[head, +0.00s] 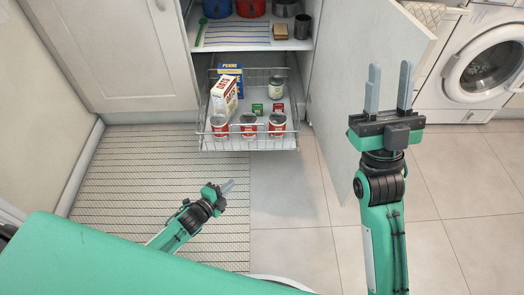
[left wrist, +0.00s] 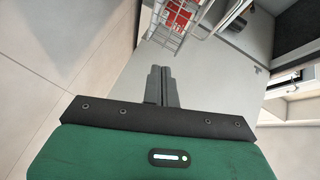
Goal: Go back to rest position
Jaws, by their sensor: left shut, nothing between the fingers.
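My left gripper (head: 227,186) is low over the striped mat in the head view, left of centre, in front of the pulled-out wire drawer and apart from it. Its two grey fingers are together and empty, and they also show together in the left wrist view (left wrist: 160,85). My right gripper (head: 389,90) is raised at the right of the head view, fingers pointing up and spread apart, with nothing between them. It stands in front of the open cabinet door (head: 350,110).
The wire drawer (head: 247,143) holds several cans, a pasta box (head: 231,72) and a jar (head: 275,87). A shelf above holds pots. The striped mat (head: 130,180) lies at the left. A washer (head: 490,65) stands at the right. Tiled floor (head: 290,195) is clear between my grippers.

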